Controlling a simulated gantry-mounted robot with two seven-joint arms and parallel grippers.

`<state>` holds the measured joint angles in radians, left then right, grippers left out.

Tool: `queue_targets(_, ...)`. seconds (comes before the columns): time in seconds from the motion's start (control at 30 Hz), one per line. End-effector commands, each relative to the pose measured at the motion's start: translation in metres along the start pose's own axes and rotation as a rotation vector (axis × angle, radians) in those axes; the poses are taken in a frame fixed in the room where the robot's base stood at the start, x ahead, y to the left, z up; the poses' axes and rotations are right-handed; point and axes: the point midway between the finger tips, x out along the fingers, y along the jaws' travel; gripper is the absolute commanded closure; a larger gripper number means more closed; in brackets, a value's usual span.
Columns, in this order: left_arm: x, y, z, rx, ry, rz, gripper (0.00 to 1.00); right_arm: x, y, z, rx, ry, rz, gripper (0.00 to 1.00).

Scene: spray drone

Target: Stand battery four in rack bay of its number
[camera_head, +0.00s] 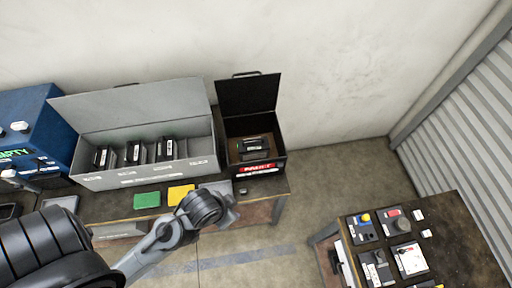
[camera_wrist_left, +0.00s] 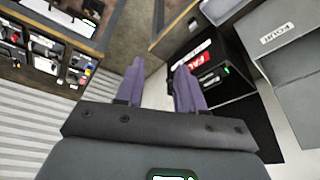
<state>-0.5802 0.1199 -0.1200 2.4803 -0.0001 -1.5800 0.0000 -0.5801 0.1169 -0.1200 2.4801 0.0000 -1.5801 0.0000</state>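The grey open rack (camera_head: 150,172) stands at the back left. Dark batteries (camera_head: 135,152) stand upright in its three left bays, and its rightmost bay looks empty. A black open box (camera_head: 262,171) with a red label stands right of the rack. A dark battery (camera_head: 255,145) lies in the box; it also shows with a green light in the left wrist view (camera_wrist_left: 213,77). My left gripper (camera_wrist_left: 160,85) is open and empty, its purple fingers apart, with the box beyond the right finger. My right gripper is out of view.
Green (camera_head: 147,200) and yellow (camera_head: 181,194) blocks lie on the bench before the rack. A blue case (camera_head: 35,125) stands at the far left. A separate table (camera_head: 455,230) with switch panels stands at the right, with open floor between.

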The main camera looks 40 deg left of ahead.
Motion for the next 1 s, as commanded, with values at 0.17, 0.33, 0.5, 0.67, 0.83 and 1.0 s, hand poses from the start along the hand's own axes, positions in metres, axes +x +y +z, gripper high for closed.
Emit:
queue_targets(0.17,0.0000,0.0000,0.0000,0.000,0.000,0.000,0.62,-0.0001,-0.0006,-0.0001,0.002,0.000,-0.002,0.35)
queue_targets(0.33,0.0001,0.0000,0.0000,0.000,0.000,0.000,0.62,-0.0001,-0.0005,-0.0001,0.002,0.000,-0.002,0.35)
queue_targets(0.5,0.0001,0.0000,0.0000,0.000,0.000,0.000,0.62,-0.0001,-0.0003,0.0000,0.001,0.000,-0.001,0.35)
queue_targets(0.67,0.0001,0.0000,0.0000,0.000,0.000,0.000,0.62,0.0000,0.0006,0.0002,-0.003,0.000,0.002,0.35)
queue_targets(0.83,0.0001,0.0000,0.0000,0.000,0.000,0.000,0.44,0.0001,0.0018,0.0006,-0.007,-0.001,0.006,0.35)
queue_targets(1.0,0.0001,0.0000,0.0000,0.000,0.000,0.000,0.18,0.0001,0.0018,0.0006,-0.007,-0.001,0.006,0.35)
